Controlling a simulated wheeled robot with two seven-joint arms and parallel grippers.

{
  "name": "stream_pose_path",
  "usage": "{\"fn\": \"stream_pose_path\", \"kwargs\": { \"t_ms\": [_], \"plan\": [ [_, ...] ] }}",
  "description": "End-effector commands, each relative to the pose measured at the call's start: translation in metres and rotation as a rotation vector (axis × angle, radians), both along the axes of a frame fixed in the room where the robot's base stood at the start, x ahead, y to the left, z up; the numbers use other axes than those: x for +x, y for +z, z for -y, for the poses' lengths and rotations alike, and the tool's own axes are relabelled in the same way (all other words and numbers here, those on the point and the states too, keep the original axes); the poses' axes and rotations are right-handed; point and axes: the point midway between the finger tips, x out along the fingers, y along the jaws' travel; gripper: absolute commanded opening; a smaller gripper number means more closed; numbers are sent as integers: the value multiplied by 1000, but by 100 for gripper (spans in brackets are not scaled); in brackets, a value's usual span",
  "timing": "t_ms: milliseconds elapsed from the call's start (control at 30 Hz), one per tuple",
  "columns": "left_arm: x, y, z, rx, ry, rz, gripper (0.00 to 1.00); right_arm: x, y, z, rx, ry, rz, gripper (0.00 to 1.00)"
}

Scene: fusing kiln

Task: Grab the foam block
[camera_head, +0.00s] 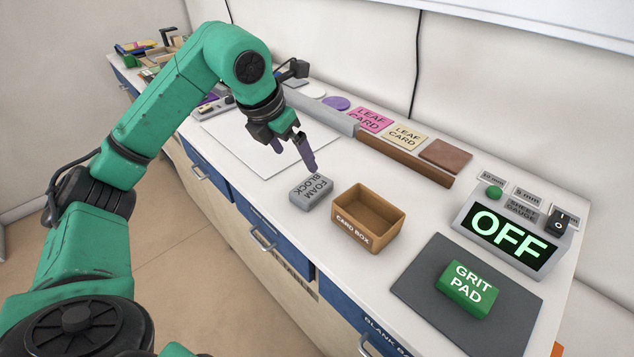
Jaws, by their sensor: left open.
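The foam block (311,192) is a small grey block with its name in dark letters on top. It lies on the white counter, just left of the card box. My left gripper (293,149) hangs above and slightly behind the block, its dark fingers pointing down. The gripper is open and empty, and its fingers look apart from the block. My right gripper is not in view.
An open brown card box (343,227) stands right of the block. A green grit pad (467,288) lies on a dark mat (426,268). A control box (514,232) reads OFF. White sheet (240,149) lies flat behind.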

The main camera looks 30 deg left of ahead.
Motion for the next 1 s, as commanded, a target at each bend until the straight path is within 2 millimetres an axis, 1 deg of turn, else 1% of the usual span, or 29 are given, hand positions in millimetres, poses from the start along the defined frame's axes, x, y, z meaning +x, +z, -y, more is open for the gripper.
{"fn": "stream_pose_path", "kwargs": {
  "t_ms": [33, 100, 200, 300, 467, 567, 633, 733, 1000],
  "plan": [
    [3, -11, 1, 1, -1, -8, 100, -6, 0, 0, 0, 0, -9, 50],
    [9, -28, 4, -2, -4, -9, 100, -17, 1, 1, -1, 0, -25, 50],
    [20, -52, 7, -4, -5, -8, 100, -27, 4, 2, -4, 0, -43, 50],
    [27, -70, 9, -4, -6, -5, 100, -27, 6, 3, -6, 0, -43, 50],
    [35, -88, 9, -5, -7, -5, 100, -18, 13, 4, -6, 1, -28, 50],
    [42, -106, 8, -6, -7, -8, 100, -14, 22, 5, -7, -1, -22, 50],
    [47, -118, 9, -7, -8, -4, 100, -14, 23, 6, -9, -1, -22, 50],
    [51, -127, 9, -6, -8, -2, 100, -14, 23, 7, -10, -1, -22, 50],
    [51, -128, 9, -5, -8, -1, 100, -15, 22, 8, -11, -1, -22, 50]
  ]
}}
